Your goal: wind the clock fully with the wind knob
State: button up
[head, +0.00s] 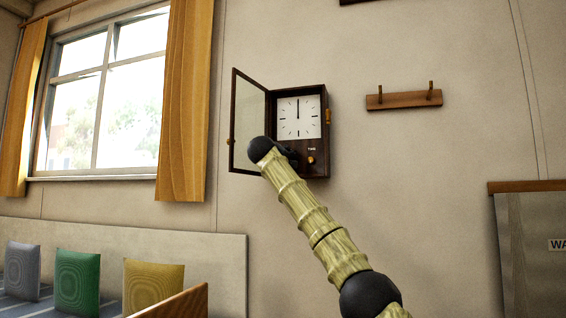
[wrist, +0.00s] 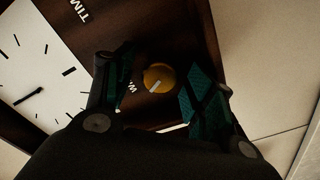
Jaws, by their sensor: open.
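The wall clock (head: 314,92) has a dark wooden case and a white dial (head: 299,117); its hands point straight up in the head view. Its glass door (head: 248,122) stands open to the left. A gold knob (head: 311,159) sits under the word TIME. In the wrist view, the round orange-gold wind knob (wrist: 153,72) has a pale pointer mark and a partly hidden label starting with W. My gripper (wrist: 160,85) is open, its two green-padded fingers on either side of this knob. Contact cannot be told. In the head view, my gripper (head: 288,154) covers the wind knob.
An orange-brown piece (head: 328,116) sits on the case's right side. A peg rack (head: 404,100) hangs to the right, with bare wall between. A curtain (head: 185,100) and window (head: 105,95) are left of the open door. Cushions (head: 78,282) stand below left.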

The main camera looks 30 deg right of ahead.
jog(key=v, duration=1.1)
jog(key=shift+s+a, duration=0.25)
jog(key=shift+s, duration=0.1)
